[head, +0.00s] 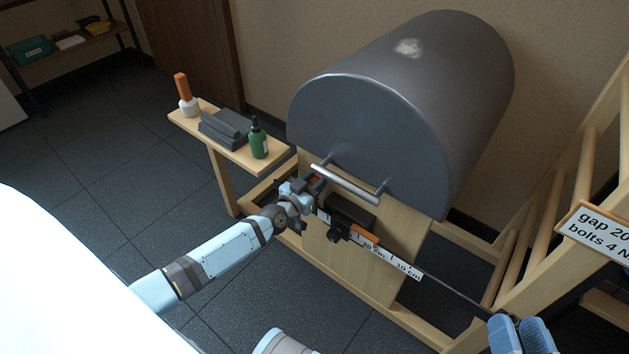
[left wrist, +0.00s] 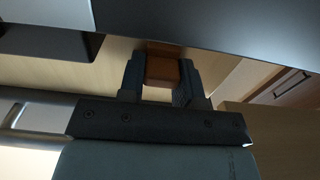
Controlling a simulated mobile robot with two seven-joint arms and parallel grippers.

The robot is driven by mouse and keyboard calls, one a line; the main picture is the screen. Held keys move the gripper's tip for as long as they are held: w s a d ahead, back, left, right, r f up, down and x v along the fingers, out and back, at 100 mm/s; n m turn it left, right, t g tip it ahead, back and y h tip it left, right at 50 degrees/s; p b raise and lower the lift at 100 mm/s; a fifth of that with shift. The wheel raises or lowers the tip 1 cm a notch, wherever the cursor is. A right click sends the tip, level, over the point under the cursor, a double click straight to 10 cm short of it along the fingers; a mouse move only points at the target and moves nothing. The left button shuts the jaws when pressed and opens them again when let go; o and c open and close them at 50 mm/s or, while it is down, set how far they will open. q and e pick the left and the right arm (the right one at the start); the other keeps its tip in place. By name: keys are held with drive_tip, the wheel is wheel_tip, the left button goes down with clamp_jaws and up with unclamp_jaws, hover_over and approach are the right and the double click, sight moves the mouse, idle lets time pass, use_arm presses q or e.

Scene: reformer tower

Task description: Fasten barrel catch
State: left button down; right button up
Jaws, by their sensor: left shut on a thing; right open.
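The grey half-round barrel (head: 400,110) stands on a wooden frame, with a metal bar handle (head: 347,183) low on its front face. A dark block, which looks like part of the catch (head: 350,212), sits below the handle on the wooden panel. My left gripper (head: 313,187) is at the left end of this block, below the handle. It is shut on an orange tab, seen between the two dark fingers in the left wrist view (left wrist: 162,70). In the head view the gripper hides most of the tab.
A ruler strip (head: 395,262) with an orange marker (head: 361,234) runs along the panel. A side shelf (head: 262,167) holds a green bottle (head: 258,140), folded dark cloths (head: 223,129) and an orange-topped bottle (head: 185,97).

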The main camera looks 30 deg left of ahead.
use_arm(q)
wheel_tip(320, 180, down, 2)
drive_tip(key=shift+f+b, duration=0.15)
drive_tip(key=shift+b, duration=0.25)
use_arm(e)
drive_tip(key=shift+f+g, duration=0.5)
drive_tip(key=shift+f, duration=0.3)
use_arm(q)
drive_tip(key=shift+f, duration=0.1)
drive_tip(key=c, duration=0.8)
unclamp_jaws()
drive_tip(key=shift+s, duration=0.1)
drive_tip(key=s+a+p, duration=0.1)
drive_tip(key=s+p, duration=0.3)
drive_tip(key=s, duration=0.9)
drive_tip(key=shift+s, duration=0.35)
use_arm(e)
wheel_tip(320, 180, up, 6)
drive_tip(key=t, duration=0.2)
drive_tip(key=shift+d+r+t, duration=0.2)
drive_tip(key=shift+r+t, duration=0.05)
drive_tip(key=shift+t, duration=0.15)
